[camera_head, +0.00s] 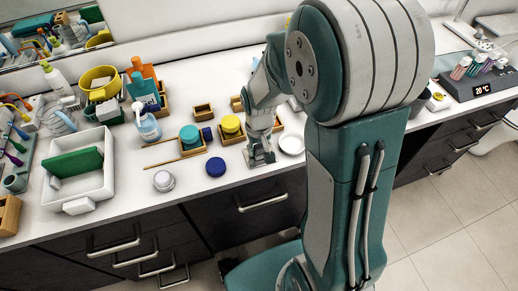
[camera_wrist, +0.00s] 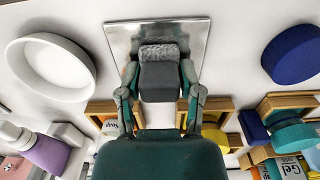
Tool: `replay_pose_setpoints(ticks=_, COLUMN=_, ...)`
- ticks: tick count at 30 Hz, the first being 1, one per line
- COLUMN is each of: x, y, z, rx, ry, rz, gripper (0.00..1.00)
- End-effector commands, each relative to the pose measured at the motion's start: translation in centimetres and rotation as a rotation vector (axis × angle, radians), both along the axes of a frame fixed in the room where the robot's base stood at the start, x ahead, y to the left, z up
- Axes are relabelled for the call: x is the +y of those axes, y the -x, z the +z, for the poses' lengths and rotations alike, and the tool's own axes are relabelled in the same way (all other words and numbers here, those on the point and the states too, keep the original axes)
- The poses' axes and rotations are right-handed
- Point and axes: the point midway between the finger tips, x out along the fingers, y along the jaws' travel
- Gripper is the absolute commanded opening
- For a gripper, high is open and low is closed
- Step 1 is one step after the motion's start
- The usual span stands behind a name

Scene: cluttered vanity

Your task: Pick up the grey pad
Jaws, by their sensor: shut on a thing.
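The grey pad (camera_wrist: 158,76) shows in the wrist view as a small dark grey block with a lighter, rough-textured edge. My gripper (camera_wrist: 159,82) has its two fingers closed against the left and right sides of the pad. A shiny metal plate (camera_wrist: 120,36) lies behind the pad in this view; I cannot tell whether the pad touches it. In the head view my gripper (camera_head: 261,151) is low over the counter near its front edge, and the pad is too small to make out there.
A white round dish (camera_head: 291,143) is just right of my gripper. A dark blue round lid (camera_head: 216,167) and wooden trays with a yellow jar (camera_head: 231,124) and teal jar (camera_head: 189,134) are to the left. A white bin (camera_head: 104,182) stands farther left.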

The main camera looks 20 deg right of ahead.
Motion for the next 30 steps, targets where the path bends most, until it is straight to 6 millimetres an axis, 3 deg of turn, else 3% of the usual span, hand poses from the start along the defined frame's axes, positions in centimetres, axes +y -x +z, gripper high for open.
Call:
replay_pose_setpoints(ticks=5, x=0.0, y=0.1, z=0.8, rx=0.002, ry=0.0, rz=0.0, gripper=0.15)
replay_pose_setpoints(ticks=9, x=0.0, y=0.0, z=3.2, rx=-0.004, ry=0.0, rz=0.0, gripper=0.15)
replay_pose_setpoints(ticks=19, x=1.3, y=4.9, z=9.1, rx=-0.005, ry=0.0, rz=0.002, gripper=0.15)
replay_pose_setpoints(ticks=30, x=3.1, y=11.5, z=12.1, rx=-0.002, ry=0.0, rz=0.003, gripper=0.15)
